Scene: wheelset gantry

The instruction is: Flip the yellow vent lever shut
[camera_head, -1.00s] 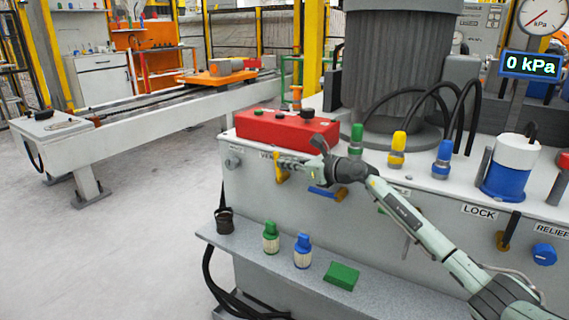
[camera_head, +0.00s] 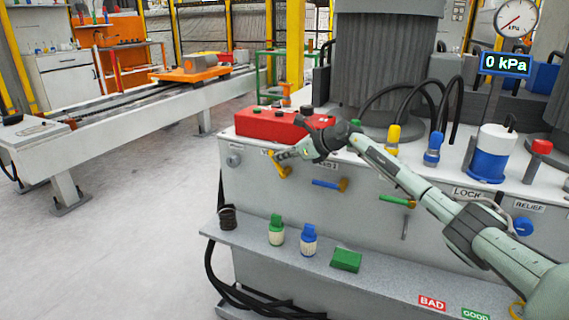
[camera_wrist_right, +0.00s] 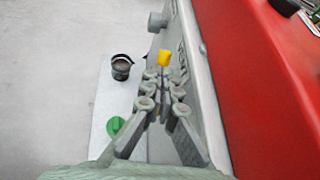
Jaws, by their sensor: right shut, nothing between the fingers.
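The yellow vent lever (camera_head: 280,168) is on the front face of the grey cabinet, below the red box. It slants down to the right, and its upper end is partly hidden by my right gripper. My right gripper (camera_head: 277,156) is shut and empty, with its fingertips at the lever's upper end. In the right wrist view the yellow lever (camera_wrist_right: 164,57) shows just beyond the shut fingertips (camera_wrist_right: 162,76). I cannot tell whether they touch it. My left gripper is in neither view.
A blue lever (camera_head: 326,184) and a green lever (camera_head: 394,200) are to the right on the same face. The red box (camera_head: 270,124) sits above.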

